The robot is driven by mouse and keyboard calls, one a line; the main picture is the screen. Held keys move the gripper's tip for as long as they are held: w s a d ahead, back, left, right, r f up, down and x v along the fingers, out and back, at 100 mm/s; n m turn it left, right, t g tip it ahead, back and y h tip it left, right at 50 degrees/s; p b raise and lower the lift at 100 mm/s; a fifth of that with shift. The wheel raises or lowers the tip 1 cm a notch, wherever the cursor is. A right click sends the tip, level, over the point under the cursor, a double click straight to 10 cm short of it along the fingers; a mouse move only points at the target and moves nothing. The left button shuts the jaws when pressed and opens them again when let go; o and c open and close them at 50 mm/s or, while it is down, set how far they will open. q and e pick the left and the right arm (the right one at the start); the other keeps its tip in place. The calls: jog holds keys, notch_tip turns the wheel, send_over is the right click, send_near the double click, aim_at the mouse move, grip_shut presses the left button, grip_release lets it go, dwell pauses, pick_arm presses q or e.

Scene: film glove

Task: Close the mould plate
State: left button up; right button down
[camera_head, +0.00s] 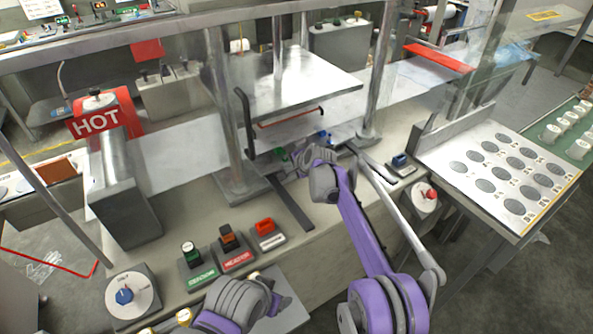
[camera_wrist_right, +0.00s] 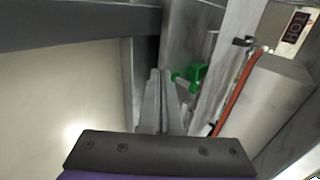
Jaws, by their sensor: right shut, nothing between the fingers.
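A press stands in the middle of the head view, with a broad grey upper plate (camera_head: 300,82) raised on posts. Below its front edge is a red bar handle (camera_head: 291,118), and a black handle (camera_head: 246,122) stands at its left. I cannot tell exactly which plate is the mould plate. My right gripper (camera_head: 299,158) is at the press's front, below the red bar. In the wrist view its fingers (camera_wrist_right: 160,95) are together and empty, beside a green fitting (camera_wrist_right: 196,76). The red bar (camera_wrist_right: 238,92) runs to their right. My left arm shows low in the head view; its fingertips are unclear.
Green, orange and red switches (camera_head: 265,229) and a dial (camera_head: 124,296) line the counter's front left. A red HOT sign (camera_head: 98,122) stands at left. Posts flank the press.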

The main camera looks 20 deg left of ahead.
jog(key=shift+w+a+p, duration=0.5)
jog(key=shift+w+a, duration=0.3)
jog(key=shift+a, duration=0.3)
pick_arm(q)
jog(key=shift+w+r, duration=0.2)
jog(key=shift+r, duration=0.35)
jog(key=shift+w+r, duration=0.15)
jog(key=shift+r, duration=0.35)
jog(key=shift+f, duration=0.1)
